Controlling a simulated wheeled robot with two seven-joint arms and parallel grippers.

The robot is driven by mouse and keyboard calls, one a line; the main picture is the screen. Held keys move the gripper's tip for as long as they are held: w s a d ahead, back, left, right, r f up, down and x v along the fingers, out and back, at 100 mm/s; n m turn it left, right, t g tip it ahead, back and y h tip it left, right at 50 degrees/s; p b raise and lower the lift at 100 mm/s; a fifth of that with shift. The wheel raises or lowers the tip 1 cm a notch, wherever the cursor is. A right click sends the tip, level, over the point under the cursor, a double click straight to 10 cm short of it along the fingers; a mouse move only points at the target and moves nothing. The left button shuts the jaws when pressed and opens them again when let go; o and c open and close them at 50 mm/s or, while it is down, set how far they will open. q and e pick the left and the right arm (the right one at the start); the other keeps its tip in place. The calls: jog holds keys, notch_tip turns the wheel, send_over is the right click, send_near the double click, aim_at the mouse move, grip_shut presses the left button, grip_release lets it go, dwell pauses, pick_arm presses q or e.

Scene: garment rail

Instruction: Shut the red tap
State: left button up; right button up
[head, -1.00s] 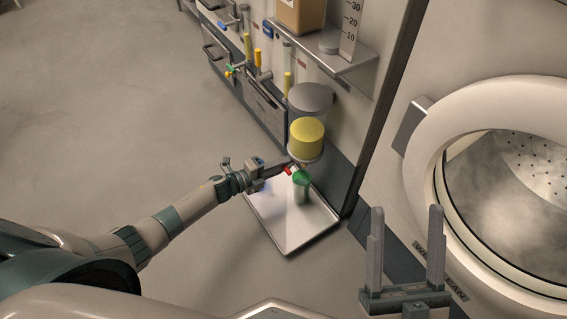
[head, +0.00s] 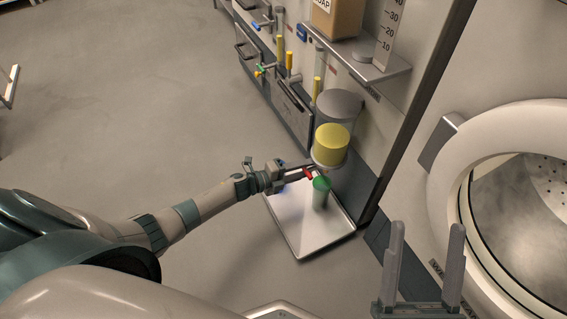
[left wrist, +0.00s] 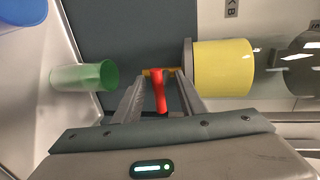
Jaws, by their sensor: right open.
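The red tap (head: 308,174) sits just below the clear container of yellow liquid (head: 331,146). In the left wrist view the tap's red handle (left wrist: 159,92) shows in front of a small orange-yellow fitting (left wrist: 160,71). My left gripper (head: 297,172) is at the tap. In the left wrist view its two fingers (left wrist: 162,85) stand on either side of the red handle, with visible gaps, so it looks open around the handle. My right gripper (head: 424,245) is open and empty at the lower right, away from the tap.
A green cup (head: 320,190) stands on a white tray (head: 300,242) beside and below the tap. Other small taps (head: 262,70) and yellow tubes line the wall. A shelf (head: 385,70) holds a box (head: 335,18). A round washer door (head: 470,150) is at right.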

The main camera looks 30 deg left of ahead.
pick_arm(q)
jog(key=p+v, duration=0.2)
jog(key=v, duration=1.5)
jog(key=shift+p, duration=0.35)
pick_arm(e)
notch_tip(320, 180, down, 8)
jog(key=w+a+g+h, duration=0.1)
jog(key=w+g, duration=0.2)
jog(key=g, duration=0.2)
jog(key=shift+h, duration=0.3)
pick_arm(q)
jog(key=shift+r, duration=0.1)
